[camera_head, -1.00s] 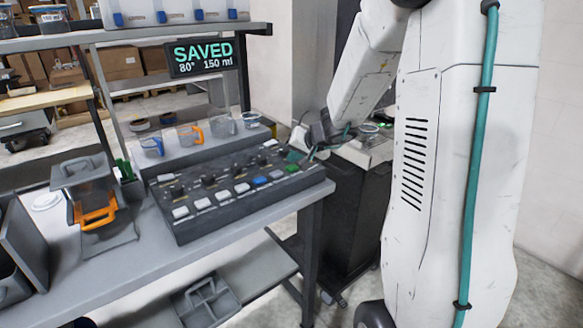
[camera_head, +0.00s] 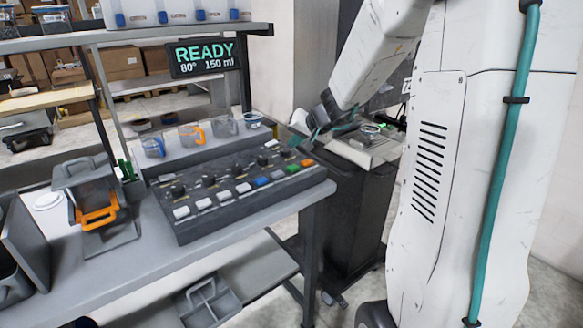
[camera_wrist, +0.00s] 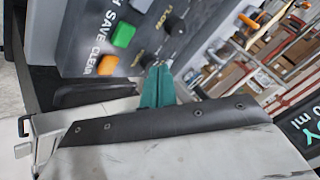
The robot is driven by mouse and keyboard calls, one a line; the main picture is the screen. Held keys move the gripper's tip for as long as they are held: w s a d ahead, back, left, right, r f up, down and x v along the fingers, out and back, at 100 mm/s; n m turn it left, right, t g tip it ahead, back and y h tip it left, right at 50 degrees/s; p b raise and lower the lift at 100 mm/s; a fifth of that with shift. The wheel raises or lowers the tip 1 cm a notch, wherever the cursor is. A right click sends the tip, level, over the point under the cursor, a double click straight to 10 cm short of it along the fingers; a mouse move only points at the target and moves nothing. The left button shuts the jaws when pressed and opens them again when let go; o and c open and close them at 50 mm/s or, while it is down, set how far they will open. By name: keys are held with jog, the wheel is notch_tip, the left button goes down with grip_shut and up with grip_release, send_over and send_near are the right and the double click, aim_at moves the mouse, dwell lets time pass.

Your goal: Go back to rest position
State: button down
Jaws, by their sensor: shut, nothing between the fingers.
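My gripper (camera_head: 315,138) is off the right end of the control panel (camera_head: 240,195), raised near the panel's back right corner. In the wrist view its teal fingers (camera_wrist: 158,86) are together with nothing between them. Beyond them the panel (camera_wrist: 100,35) shows a green button (camera_wrist: 123,35), an orange button (camera_wrist: 107,65) and black knobs (camera_wrist: 172,24). The display (camera_head: 205,57) above the bench reads READY, 80°, 150 ml.
A grey dispenser with an orange-handled jug (camera_head: 98,212) stands left on the bench (camera_head: 160,256). Several cups (camera_head: 192,134) sit behind the panel. A dark cabinet (camera_head: 345,210) with a scale-like device (camera_head: 365,148) on top stands right of the bench.

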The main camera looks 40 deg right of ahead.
dwell(0.3)
jog(key=s+a+n+g+y, duration=0.3)
jog(key=s+a+g, duration=0.3)
jog(key=s+a, duration=0.95)
jog(key=s+a+r+n+g+h, duration=0.1)
jog(key=s+a+r+n+h, duration=0.1)
jog(key=s, duration=0.7)
jog(key=s+a+r+n+h, duration=0.1)
jog(key=s+r+n+h, duration=0.1)
jog(key=s, duration=0.7)
jog(key=shift+s+a+r+g, duration=0.15)
jog(key=shift+a+r+g, duration=0.2)
jog(key=shift+r+g, duration=0.1)
